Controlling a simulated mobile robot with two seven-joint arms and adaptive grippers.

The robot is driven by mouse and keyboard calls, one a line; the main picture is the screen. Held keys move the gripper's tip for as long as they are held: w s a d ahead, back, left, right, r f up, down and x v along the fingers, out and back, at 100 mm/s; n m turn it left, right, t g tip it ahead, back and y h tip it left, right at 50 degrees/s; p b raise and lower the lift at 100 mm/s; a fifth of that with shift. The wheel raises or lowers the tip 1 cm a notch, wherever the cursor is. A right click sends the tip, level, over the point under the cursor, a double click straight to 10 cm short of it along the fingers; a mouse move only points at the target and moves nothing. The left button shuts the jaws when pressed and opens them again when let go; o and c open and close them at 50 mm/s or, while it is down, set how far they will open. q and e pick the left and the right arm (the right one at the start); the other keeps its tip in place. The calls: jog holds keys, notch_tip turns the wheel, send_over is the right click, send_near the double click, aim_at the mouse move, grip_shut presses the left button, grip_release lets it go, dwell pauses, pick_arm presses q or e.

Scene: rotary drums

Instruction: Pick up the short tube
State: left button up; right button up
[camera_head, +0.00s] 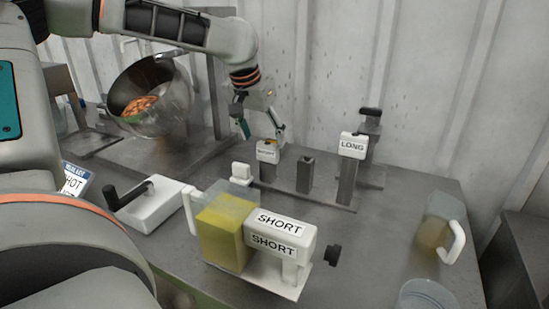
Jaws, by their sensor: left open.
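A small white piece with a blurred label that seems to read SHORT (267,151) tops a short grey post on the rack at the back middle. My left gripper (260,132) is open just above it, fingers pointing down. One fingertip is close to the top of the piece, the other is to its left; whether they touch it I cannot tell. A white piece labelled LONG (353,146) tops a taller post to the right. A larger white housing labelled SHORT (281,235) stands in the front middle. My right gripper is not in view.
A metal drum (170,98) with orange-brown contents tilts at the back left. A yellow-filled clear container (225,232) adjoins the housing. A white box with a black crank (150,203) lies left. A clear jug (437,225) stands at the right edge. The table's middle right is clear.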

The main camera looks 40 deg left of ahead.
aim_at(266, 147)
pick_arm(q)
jog(key=shift+w+f, duration=0.1)
jog(key=shift+f, duration=0.8)
jog(key=f, duration=0.1)
jog(key=w+f+b, duration=0.1)
jog(key=f, duration=0.1)
jog(key=shift+d+f+b, duration=0.2)
jog(key=shift+f+b, duration=0.1)
jog(key=shift+w+f, duration=0.2)
jog(key=shift+f, duration=0.15)
jog(key=shift+a, duration=0.1)
jog(key=c, duration=0.9)
jog(key=shift+c, duration=1.1)
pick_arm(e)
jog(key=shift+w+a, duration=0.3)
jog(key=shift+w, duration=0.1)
